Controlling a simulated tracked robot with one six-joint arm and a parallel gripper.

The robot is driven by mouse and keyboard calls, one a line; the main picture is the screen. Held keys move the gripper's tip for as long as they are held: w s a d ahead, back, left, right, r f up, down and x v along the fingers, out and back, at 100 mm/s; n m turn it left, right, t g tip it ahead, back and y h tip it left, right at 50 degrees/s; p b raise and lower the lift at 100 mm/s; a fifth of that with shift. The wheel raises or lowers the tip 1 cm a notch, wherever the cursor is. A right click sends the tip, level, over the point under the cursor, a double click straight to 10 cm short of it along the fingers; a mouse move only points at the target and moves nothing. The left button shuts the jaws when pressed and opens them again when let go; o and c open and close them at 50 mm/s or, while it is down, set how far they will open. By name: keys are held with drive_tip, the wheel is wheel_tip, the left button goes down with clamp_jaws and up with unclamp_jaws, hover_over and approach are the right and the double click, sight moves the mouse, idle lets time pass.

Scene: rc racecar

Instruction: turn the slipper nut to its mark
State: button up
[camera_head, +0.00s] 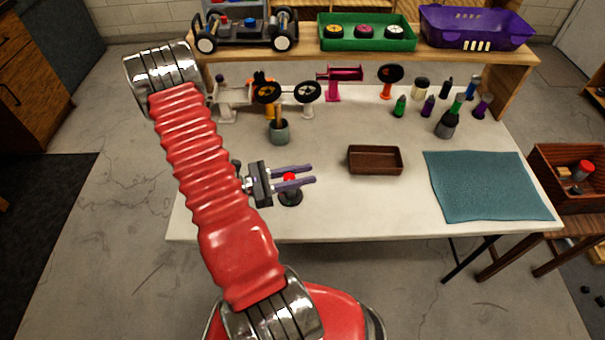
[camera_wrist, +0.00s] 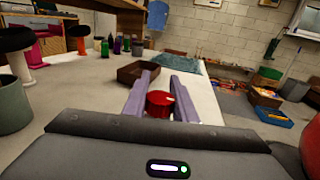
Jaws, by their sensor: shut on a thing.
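The slipper nut (camera_head: 289,177) is a small red knob on top of a dark round stand (camera_head: 290,198) near the table's front edge, left of the middle. In the wrist view the red nut (camera_wrist: 160,103) shows between the fingers, with a small pale mark on its right side. My gripper (camera_head: 298,176) comes in level from the left, with its two purple fingers on either side of the nut, shut on it. In the wrist view the fingers (camera_wrist: 159,98) run away on both sides of the nut. The mark on the stand cannot be made out.
A brown tray (camera_head: 375,173) lies right of my gripper, and a teal mat (camera_head: 480,211) is further right. A grey cup (camera_head: 279,137) with a handle in it stands behind my gripper. Bottles (camera_head: 447,122) and wheel stands line the back. The front middle of the table is clear.

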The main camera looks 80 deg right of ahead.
drive_tip(key=shift+a+m+y, duration=0.1)
drive_tip(key=shift+m+y, duration=0.3)
drive_tip(key=shift+y, duration=0.1)
drive_tip(key=o, duration=1.1)
drive_tip(key=shift+c, duration=0.2)
drive_tip(key=v, duration=1.4)
drive_tip(key=shift+f, duration=0.3)
drive_tip(key=shift+s, duration=0.1)
drive_tip(key=shift+f, duration=0.1)
